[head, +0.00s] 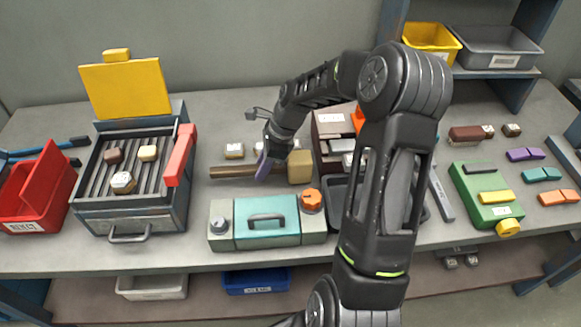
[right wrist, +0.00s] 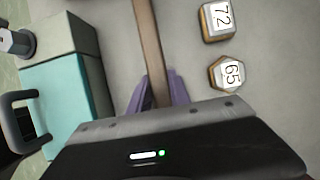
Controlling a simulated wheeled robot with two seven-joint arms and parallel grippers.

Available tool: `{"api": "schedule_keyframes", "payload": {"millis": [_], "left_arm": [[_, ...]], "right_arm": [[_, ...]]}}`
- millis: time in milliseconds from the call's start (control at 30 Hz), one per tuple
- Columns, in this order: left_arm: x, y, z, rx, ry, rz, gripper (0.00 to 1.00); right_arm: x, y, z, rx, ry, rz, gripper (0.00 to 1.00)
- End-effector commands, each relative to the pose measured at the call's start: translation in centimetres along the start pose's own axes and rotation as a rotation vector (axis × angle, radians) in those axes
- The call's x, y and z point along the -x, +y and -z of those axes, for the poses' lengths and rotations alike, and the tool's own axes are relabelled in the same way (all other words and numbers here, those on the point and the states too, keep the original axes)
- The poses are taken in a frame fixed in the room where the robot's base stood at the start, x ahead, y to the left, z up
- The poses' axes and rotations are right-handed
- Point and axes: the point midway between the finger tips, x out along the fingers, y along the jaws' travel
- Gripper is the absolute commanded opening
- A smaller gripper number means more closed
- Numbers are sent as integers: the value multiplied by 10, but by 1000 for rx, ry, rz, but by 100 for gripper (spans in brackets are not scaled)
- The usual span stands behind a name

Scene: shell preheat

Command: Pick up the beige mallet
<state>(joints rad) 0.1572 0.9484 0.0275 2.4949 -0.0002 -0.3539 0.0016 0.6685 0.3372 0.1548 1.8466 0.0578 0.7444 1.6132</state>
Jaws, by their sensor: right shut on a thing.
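The beige mallet lies on the grey bench, its block-shaped head (head: 300,166) to the right and its brown handle (head: 230,171) pointing left. My right gripper (head: 268,163) reaches down over the handle, close to the head. In the right wrist view, the handle (right wrist: 148,45) runs between the purple fingers of the right gripper (right wrist: 158,88), which is shut on it. The mallet head is hidden in that view. In the head view I cannot tell any gap between mallet and bench. My left gripper is not in view.
A teal and grey box (head: 266,231) with a handle stands just in front of the mallet. Tagged blocks (right wrist: 218,20) (right wrist: 226,73) lie behind it. A grill with an open yellow lid (head: 127,88) stands left. A green case (head: 486,195) lies right.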

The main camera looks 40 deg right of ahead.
Motion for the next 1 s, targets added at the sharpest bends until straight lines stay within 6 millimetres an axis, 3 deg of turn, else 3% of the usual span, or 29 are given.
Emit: {"api": "schedule_keyframes", "payload": {"millis": [400, 633, 867, 1000], "left_arm": [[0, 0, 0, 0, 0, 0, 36], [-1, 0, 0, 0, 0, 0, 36], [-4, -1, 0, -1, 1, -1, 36], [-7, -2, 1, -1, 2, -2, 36]], "right_arm": [[2, -1, -1, 1, 0, 2, 0], [12, -1, -6, 3, 0, 3, 0], [45, -2, -20, 4, -1, 7, 0], [79, -2, -34, 3, -2, 8, 0]]}}
